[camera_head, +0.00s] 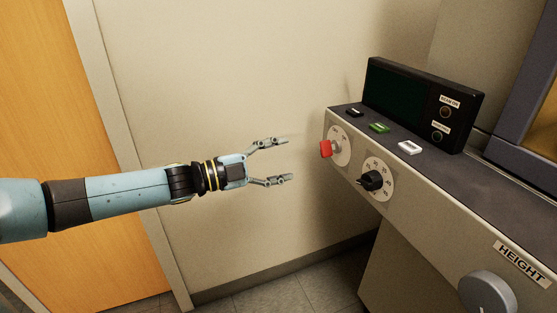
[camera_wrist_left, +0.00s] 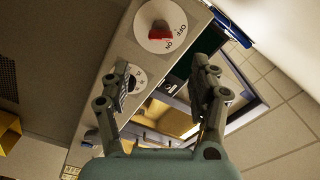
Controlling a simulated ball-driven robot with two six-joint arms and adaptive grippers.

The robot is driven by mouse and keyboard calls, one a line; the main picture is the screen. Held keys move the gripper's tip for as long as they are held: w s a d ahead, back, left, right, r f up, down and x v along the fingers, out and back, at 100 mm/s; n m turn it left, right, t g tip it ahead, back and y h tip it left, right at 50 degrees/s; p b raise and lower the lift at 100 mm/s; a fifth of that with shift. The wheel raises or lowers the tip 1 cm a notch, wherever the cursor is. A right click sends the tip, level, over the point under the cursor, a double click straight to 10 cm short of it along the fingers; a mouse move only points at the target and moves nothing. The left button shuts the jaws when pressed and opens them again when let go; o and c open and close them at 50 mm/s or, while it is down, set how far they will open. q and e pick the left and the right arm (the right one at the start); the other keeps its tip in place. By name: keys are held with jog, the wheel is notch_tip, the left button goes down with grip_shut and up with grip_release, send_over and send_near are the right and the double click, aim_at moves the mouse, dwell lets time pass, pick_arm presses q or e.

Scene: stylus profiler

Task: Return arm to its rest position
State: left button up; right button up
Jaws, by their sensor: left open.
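My left arm (camera_head: 128,196) reaches in from the left in the head view, stretched toward the machine. Its left gripper (camera_head: 288,160) is open and empty, in the air left of the machine's front and apart from it. In the left wrist view the two fingers of the left gripper (camera_wrist_left: 165,80) are spread with nothing between them. The red switch (camera_head: 326,148) on its round white dial faces the gripper; it also shows in the left wrist view (camera_wrist_left: 159,31), with ON and OFF marks beside it. My right gripper is in neither view.
The machine (camera_head: 420,209) has a black knob (camera_head: 371,180), a grey HEIGHT knob (camera_head: 487,292), green (camera_head: 379,127) and white (camera_head: 410,148) buttons, and a dark display box (camera_head: 425,104). An orange door (camera_head: 45,120) stands at left. The space before the bare wall is free.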

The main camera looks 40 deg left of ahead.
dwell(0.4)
pick_arm(q)
jog(key=s+d+f+n+g+y, duration=0.1)
jog(key=s+f+n+g+y, duration=0.2)
jog(key=s+f, duration=0.6)
jog(key=s+d+f+n+g+y, duration=0.15)
jog(key=s+f+n, duration=0.3)
jog(key=f, duration=0.75)
jog(key=s+d+f+n+g+y, duration=0.1)
jog(key=s+f+n+g+y, duration=0.2)
jog(key=s+f, duration=0.6)
jog(key=s+d+f+n+g, duration=0.2)
jog(key=s+f, duration=0.4)
jog(key=s, duration=0.5)
jog(key=s+d+f+n+g, duration=0.3)
jog(key=s+f+g, duration=0.3)
jog(key=s, duration=0.5)
jog(key=shift+s+d+f, duration=0.4)
jog(key=shift+d+f, duration=0.1)
jog(key=shift+f, duration=0.15)
jog(key=shift+s+n+g, duration=0.25)
jog(key=shift+s, duration=0.1)
jog(key=shift+c, duration=0.2)
